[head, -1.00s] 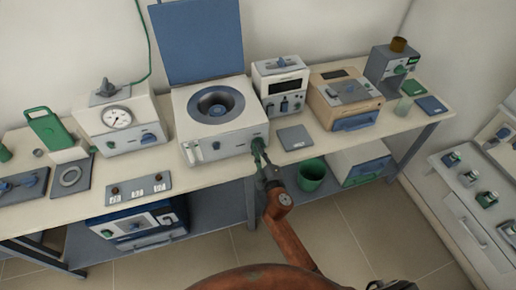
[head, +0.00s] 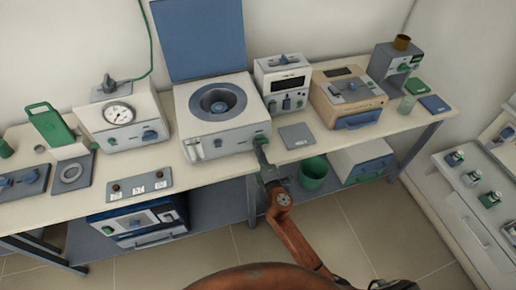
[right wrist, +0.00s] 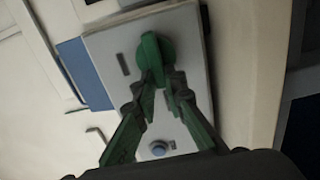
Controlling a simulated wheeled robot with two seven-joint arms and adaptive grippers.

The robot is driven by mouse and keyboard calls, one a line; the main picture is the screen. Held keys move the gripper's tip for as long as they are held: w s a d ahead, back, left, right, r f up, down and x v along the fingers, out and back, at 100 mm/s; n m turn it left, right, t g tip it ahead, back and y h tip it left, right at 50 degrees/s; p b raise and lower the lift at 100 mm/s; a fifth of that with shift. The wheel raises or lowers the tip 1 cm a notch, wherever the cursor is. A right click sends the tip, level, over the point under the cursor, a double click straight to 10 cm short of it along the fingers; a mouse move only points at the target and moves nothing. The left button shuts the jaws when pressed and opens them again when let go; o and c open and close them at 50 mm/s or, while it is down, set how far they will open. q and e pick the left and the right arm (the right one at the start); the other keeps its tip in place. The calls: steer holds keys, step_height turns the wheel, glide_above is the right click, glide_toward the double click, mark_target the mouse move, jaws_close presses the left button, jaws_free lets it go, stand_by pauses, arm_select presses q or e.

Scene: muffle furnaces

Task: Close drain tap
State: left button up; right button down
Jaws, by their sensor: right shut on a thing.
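The drain tap is a green knob (head: 261,140) on the lower right of the front of the white machine (head: 207,133) with a round well and a raised blue lid. In the right wrist view the green knob (right wrist: 153,52) stands out from the pale grey front panel, at the far end of my fingers. My right gripper (head: 261,151) reaches up to it from below. In the wrist view its two fingers (right wrist: 162,75) converge and are shut on the knob, hiding part of it. My left gripper is not in view.
A gauge box (head: 122,116) stands left of the machine and a white display unit (head: 286,85) right of it. A flat grey pad (head: 296,136) lies near the bench edge. A green bucket (head: 313,173) stands below, right of my gripper.

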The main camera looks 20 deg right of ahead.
steer(key=shift+f, duration=0.1)
stand_by(0.3)
steer(key=c, duration=2)
jaws_free()
steer(key=s, duration=1.2)
steer(key=shift+d, duration=0.2)
